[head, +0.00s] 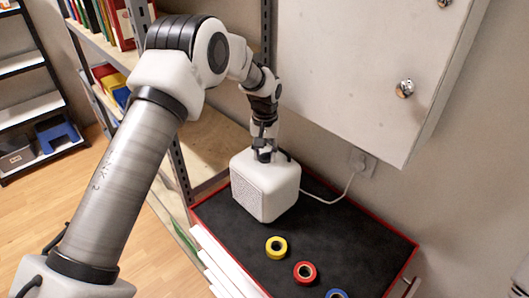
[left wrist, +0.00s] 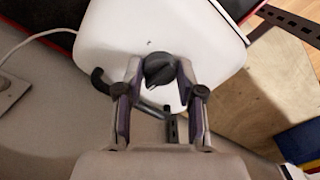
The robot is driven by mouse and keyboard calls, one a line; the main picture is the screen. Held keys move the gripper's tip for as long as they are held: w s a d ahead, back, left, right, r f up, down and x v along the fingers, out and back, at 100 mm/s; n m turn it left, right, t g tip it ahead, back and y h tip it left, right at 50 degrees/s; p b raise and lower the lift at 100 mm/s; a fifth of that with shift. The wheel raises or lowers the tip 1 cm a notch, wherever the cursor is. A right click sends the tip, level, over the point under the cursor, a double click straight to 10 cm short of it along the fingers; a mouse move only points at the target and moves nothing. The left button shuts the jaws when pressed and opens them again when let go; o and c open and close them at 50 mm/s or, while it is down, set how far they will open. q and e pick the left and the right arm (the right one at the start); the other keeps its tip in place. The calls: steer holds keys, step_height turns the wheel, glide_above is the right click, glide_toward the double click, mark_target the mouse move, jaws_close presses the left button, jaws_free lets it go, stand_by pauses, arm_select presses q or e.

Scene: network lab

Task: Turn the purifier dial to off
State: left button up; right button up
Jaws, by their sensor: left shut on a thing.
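The white purifier (head: 266,188) stands upright at the back of a red-edged cart with a black mat. Its front has a speckled grille. In the left wrist view the purifier's white top (left wrist: 205,45) shows with the dark dial (left wrist: 159,69) on it. My left gripper (head: 264,152) reaches down onto the purifier's top from above. In the left wrist view its fingers (left wrist: 160,76) are closed on the dial, one on each side. The dial's setting marks are too small to read. My right gripper is in neither view.
Yellow (head: 276,247), red (head: 305,272) and blue (head: 337,294) tape rolls lie on the black mat (head: 345,240) in front of the purifier. A white cable runs to a wall socket (head: 362,162). A white cabinet (head: 350,70) hangs above, and a shelf stands behind my arm.

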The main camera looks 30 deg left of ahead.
mark_target(265, 153)
arm_select(q)
steer(key=shift+s+f+n, duration=0.15)
steer(key=shift+f+n, duration=0.15)
steer(key=shift+n, duration=0.2)
steer(key=o, duration=1.1)
steer(key=shift+o, duration=0.3)
steer(key=shift+w, duration=0.3)
step_height(265, 153, up, 12)
